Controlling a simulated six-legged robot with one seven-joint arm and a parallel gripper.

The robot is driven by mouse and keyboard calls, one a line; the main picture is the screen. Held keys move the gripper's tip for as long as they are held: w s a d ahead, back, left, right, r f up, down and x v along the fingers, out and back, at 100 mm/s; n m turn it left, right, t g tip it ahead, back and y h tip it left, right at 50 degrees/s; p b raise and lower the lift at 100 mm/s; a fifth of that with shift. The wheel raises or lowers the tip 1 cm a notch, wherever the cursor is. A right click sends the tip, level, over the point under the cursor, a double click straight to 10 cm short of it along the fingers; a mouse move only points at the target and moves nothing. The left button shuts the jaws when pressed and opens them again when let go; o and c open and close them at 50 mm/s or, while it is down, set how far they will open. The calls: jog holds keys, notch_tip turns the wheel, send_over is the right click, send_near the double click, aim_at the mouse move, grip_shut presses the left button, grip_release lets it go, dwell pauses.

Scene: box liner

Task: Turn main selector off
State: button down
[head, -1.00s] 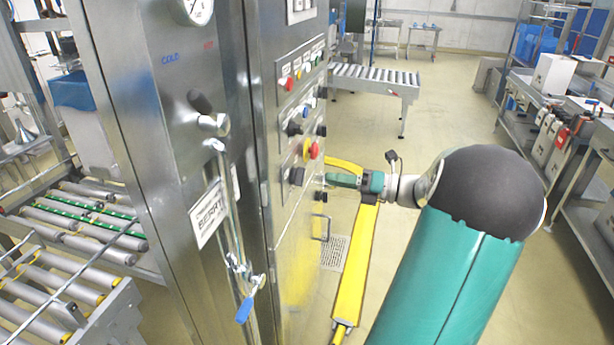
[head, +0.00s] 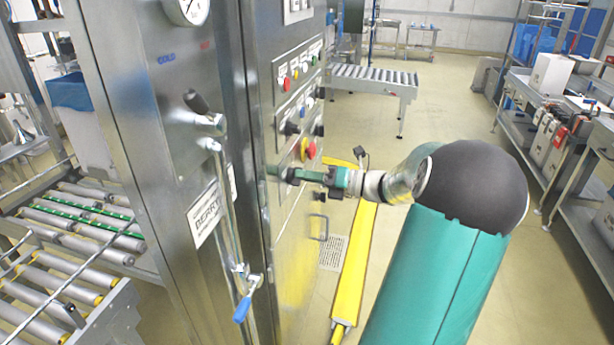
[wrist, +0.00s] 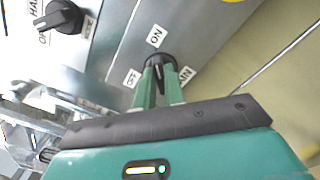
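The main selector (wrist: 160,60) is a black round knob on the steel panel. In the wrist view it has an ON label (wrist: 156,36) above it, a partly readable MAIN label (wrist: 186,75) on the right and a small label (wrist: 132,78) on the left, likely OFF. The knob's grip bar seems to point toward ON. My gripper (wrist: 161,78) has its green fingertips at the knob, one on each side of the grip bar. Whether they press on it cannot be told. In the head view my gripper (head: 294,176) is at the panel, covering most of the knob.
Another black selector (wrist: 62,17) is at upper left in the wrist view. A red mushroom button (head: 310,149) sits just above my gripper. A handle (head: 320,227) sticks out lower on the panel. A pipe with a blue lever (head: 243,309) stands left.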

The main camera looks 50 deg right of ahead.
jog(key=shift+n, duration=0.5)
jog(key=n, duration=1.6)
jog(key=shift+s+a+n, duration=0.15)
jog(key=shift+a+n, duration=0.2)
jog(key=shift+n, duration=0.05)
dwell(0.3)
jog(key=c, duration=1.5)
grip_release()
jog(key=shift+s, duration=0.1)
